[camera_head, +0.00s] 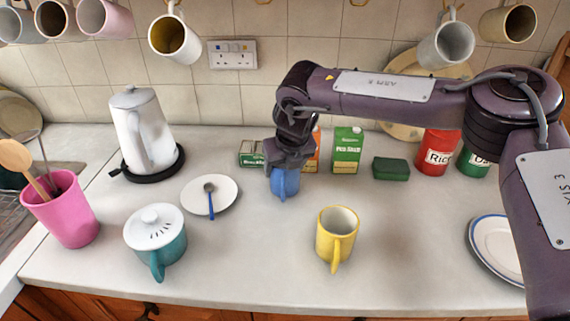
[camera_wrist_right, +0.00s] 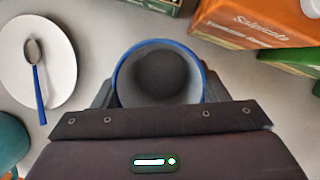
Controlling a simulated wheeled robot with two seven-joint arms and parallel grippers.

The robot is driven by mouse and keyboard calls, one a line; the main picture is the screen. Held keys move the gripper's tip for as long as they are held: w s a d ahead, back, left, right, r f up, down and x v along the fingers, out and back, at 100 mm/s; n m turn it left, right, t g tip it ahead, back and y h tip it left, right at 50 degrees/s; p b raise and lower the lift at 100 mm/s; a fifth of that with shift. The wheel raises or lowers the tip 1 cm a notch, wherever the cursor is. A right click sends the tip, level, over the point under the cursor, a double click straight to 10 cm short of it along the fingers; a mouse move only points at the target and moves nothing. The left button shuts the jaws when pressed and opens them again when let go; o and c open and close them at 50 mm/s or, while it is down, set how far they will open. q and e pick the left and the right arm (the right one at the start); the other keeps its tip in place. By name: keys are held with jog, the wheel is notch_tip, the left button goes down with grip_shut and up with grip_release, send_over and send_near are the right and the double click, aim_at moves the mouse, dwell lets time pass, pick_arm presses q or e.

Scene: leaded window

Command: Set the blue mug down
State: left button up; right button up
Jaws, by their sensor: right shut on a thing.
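The blue mug (camera_head: 285,183) is at the middle of the counter, below my right gripper (camera_head: 287,163), which comes down over it from above. In the right wrist view the mug (camera_wrist_right: 160,72) shows its grey inside and blue rim, upright and empty, between the fingers of my right gripper (camera_wrist_right: 158,98). The right gripper is shut on the mug. Whether the mug's base touches the counter (camera_head: 240,265) cannot be told, as the gap is not clear. My left gripper is not in view.
A saucer with a spoon (camera_head: 210,196) lies left of the mug. A yellow mug (camera_head: 337,236) stands in front, to the right. Several boxes, including a green carton (camera_head: 347,150), stand behind. A teal sugar pot (camera_head: 156,240) is front left. The counter's front middle is clear.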

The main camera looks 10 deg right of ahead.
jog(key=shift+f, duration=0.15)
jog(key=o, duration=1.2)
jog(key=shift+c, duration=0.2)
